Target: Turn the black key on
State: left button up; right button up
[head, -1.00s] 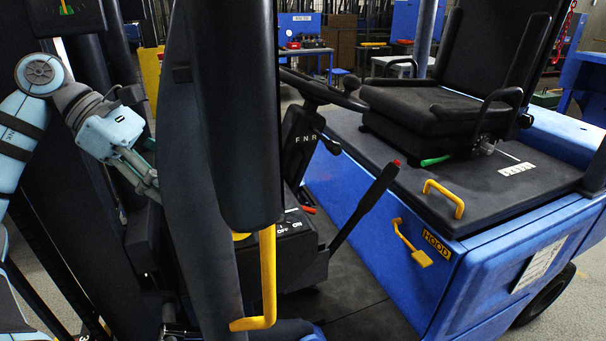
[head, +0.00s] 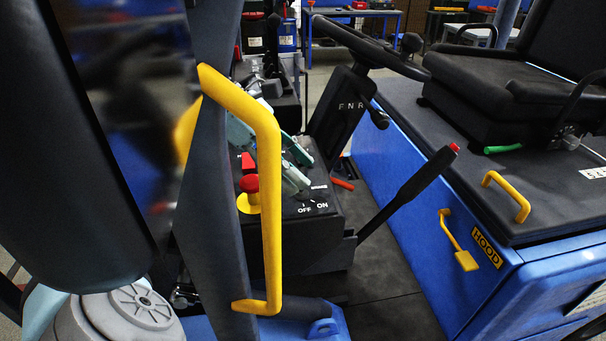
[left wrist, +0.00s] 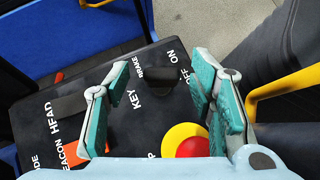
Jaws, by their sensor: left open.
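The black key (left wrist: 164,79) is a small dark knob on the dark control panel (left wrist: 140,125), beside the KEY label and near the ON mark in the left wrist view. My left gripper (left wrist: 160,70) is open, with one teal finger on each side of the key in that view. I cannot tell whether either finger touches it. In the head view my left gripper (head: 300,170) is over the panel (head: 320,228), just above the OFF and ON marks. The key is hard to make out there. My right gripper is not in view.
A red button on a yellow base (left wrist: 188,143) sits close to one finger; it also shows in the head view (head: 249,190). A yellow grab handle (head: 268,190) stands in front of the panel. A black lever (head: 408,195) and steering wheel (head: 365,45) are to the right.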

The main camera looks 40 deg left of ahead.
pick_arm(q)
jog(key=shift+x, duration=0.85)
jog(key=shift+s, duration=0.15)
jog(key=shift+c, duration=0.6)
jog(key=c, duration=1)
jog(key=shift+r+p, duration=0.2)
jog(key=shift+p, duration=0.3)
jog(key=shift+c, duration=0.2)
jog(key=m+g+p, duration=0.1)
jog(key=p, duration=0.2)
jog(key=m+g+p, duration=0.1)
jog(key=m+p, duration=0.1)
jog(key=p, duration=0.1)
jog(key=shift+r+m+g+h+p, duration=0.3)
jog(key=shift+h+p, duration=0.1)
jog(key=shift+f+m+g, duration=0.2)
jog(key=shift+m+g, duration=0.1)
jog(key=shift+m, duration=0.1)
jog(key=shift+f, duration=0.2)
jog(key=o, duration=1.2)
jog(key=shift+c, duration=0.2)
